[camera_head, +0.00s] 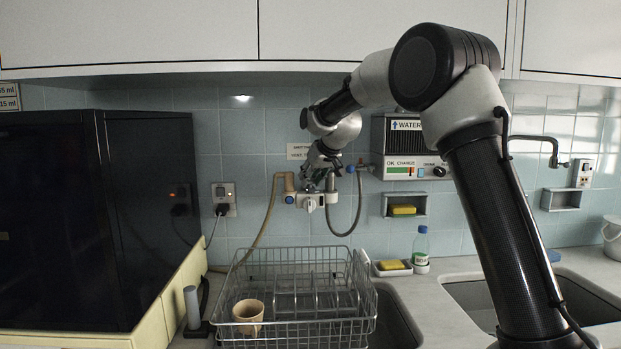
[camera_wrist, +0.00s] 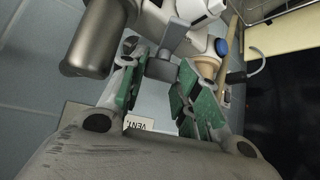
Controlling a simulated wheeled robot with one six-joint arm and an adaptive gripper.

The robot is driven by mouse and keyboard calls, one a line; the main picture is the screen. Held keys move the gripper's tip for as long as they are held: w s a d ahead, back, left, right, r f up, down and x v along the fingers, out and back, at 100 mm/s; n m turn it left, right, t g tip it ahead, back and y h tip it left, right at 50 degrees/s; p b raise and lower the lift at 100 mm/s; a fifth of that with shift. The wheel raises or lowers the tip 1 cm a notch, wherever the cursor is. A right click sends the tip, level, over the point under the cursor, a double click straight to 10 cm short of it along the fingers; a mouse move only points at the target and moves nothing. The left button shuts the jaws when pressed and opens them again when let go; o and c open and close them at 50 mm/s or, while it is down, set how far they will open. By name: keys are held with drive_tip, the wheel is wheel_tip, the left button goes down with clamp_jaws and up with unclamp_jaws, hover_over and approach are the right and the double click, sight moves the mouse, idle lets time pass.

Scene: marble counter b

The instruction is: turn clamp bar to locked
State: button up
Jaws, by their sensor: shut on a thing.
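My gripper (camera_head: 328,184) is at the wall fitting (camera_head: 309,200), a white body with blue ends on the tiled wall. In the wrist view, my gripper (camera_wrist: 163,72) has its green-padded fingers on both sides of a small grey bar (camera_wrist: 174,42), which I take to be the clamp bar. It is shut on this bar. The bar joins the white fitting (camera_wrist: 197,10) behind it. In the head view, my fingers hide the bar, and I cannot tell its angle to the locked mark. A "VENT" label (camera_wrist: 139,123) shows between the fingers.
A tan hose (camera_head: 268,215) and a dark hose (camera_head: 358,205) hang beside the fitting. A water unit (camera_head: 407,150) is close on the right. A wire dish rack (camera_head: 362,312) with a tan cup (camera_head: 248,314) stands below. A dark cabinet (camera_head: 60,220) fills the left.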

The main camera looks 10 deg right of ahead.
drive_tip(key=shift+d+n+y, duration=0.1)
drive_tip(key=shift+n+y, duration=0.3)
drive_tip(key=shift+n, duration=0.2)
drive_tip(key=o, duration=1)
drive_tip(key=v, duration=0.7)
drive_tip(key=shift+s+r, duration=0.1)
drive_tip(key=shift+r, duration=0.1)
